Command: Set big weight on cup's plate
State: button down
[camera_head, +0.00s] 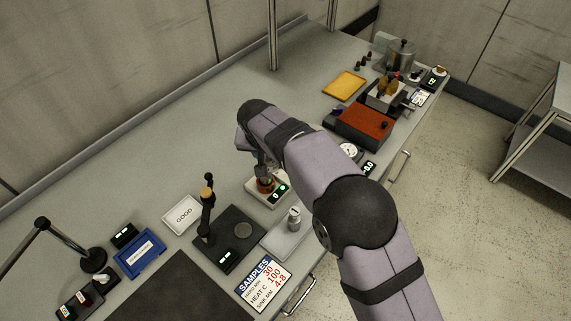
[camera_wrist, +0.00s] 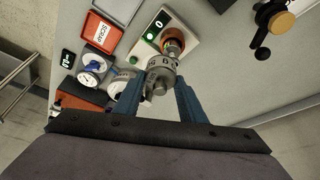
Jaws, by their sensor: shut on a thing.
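My gripper (camera_wrist: 158,80) is shut on a grey metal weight (camera_wrist: 158,66) with dark markings, held between its two blue fingers. In the wrist view the weight overlaps the lower part of a red-orange cup (camera_wrist: 174,40), which sits on a white unit (camera_wrist: 146,50) with a green "0" display. In the head view my gripper (camera_head: 263,168) is just above the cup (camera_head: 266,186) on the same white unit (camera_head: 254,193). The cup's plate is hidden by the weight and gripper. I cannot tell whether the weight touches it.
A smaller silver weight (camera_head: 294,220) stands on a light tray (camera_head: 283,243) in front. A dark post stand (camera_head: 207,215) is at left. A red SCRAP tray (camera_wrist: 101,31) and a dial gauge (camera_wrist: 91,66) are close by in the wrist view.

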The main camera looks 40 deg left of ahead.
jog(key=shift+w+a+r+n+y, duration=0.15)
jog(key=shift+a+r+n, duration=0.15)
jog(key=shift+a+r, duration=0.25)
jog(key=shift+w+a+r+n+y, duration=0.15)
jog(key=shift+a+r+n, duration=0.15)
jog(key=shift+a+r, duration=0.2)
jog(key=shift+s+a+n, duration=0.1)
jog(key=shift+a+n, duration=0.3)
jog(key=shift+n, duration=0.1)
jog(key=shift+r+n+g, duration=0.1)
jog(key=shift+n+g, duration=0.2)
jog(key=shift+f+b, duration=0.85)
jog(key=shift+f, duration=0.15)
jog(key=shift+f+b, duration=0.5)
jog(key=shift+f, duration=0.9)
dwell(1.5)
